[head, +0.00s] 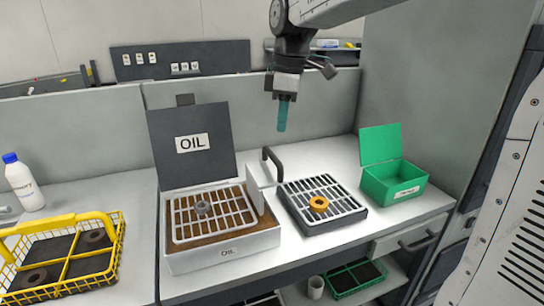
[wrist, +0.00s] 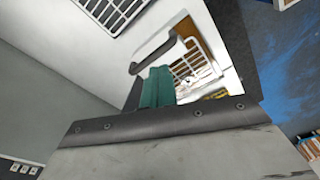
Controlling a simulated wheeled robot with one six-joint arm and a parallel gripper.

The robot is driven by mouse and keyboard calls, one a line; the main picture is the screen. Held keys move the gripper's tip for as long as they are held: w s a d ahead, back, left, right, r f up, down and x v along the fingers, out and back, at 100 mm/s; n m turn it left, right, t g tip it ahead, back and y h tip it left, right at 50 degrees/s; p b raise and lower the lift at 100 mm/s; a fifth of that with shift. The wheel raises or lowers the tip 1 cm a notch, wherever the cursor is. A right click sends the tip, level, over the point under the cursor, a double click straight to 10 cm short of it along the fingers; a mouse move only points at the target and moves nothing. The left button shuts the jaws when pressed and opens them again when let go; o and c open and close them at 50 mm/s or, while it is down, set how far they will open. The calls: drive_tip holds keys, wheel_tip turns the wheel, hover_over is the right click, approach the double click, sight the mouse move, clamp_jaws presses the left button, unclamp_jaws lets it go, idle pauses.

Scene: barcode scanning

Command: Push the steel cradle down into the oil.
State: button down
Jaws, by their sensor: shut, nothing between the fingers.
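The steel cradle (head: 228,212) is a wire grid in the white oil bath (head: 215,262), with brown oil showing through its bars and a grey ring-shaped part (head: 203,207) on it. The bath's dark lid labelled OIL (head: 221,155) stands open behind. A black handle (head: 268,156) rises at the bath's right side. My gripper (head: 282,128) has teal fingers, shut and empty, hanging above and behind the handle, apart from the cradle. In the wrist view the fingers (wrist: 156,78) point toward the handle (wrist: 150,58), with the cradle (wrist: 187,64) beyond, partly hidden.
A dark rack with a steel grate (head: 330,211) holds an orange ring (head: 319,203) right of the bath. An open green box (head: 395,187) stands farther right. At left are a yellow wire basket (head: 62,257) with dark rings and a white bottle (head: 24,184) with a blue cap.

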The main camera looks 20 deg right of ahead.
sight(272, 153)
drive_tip(key=w, duration=0.1)
drive_tip(key=w+n, duration=0.1)
drive_tip(key=shift+w+a+f, duration=0.1)
drive_tip(key=shift+w+a, duration=0.1)
drive_tip(key=shift+w, duration=0.2)
drive_tip(key=shift+f, duration=0.1)
drive_tip(key=f, duration=0.6)
drive_tip(key=shift+w+a+f, duration=0.1)
drive_tip(key=shift+a+f, duration=0.15)
drive_tip(key=shift+a, duration=0.05)
drive_tip(key=shift+f, duration=0.15)
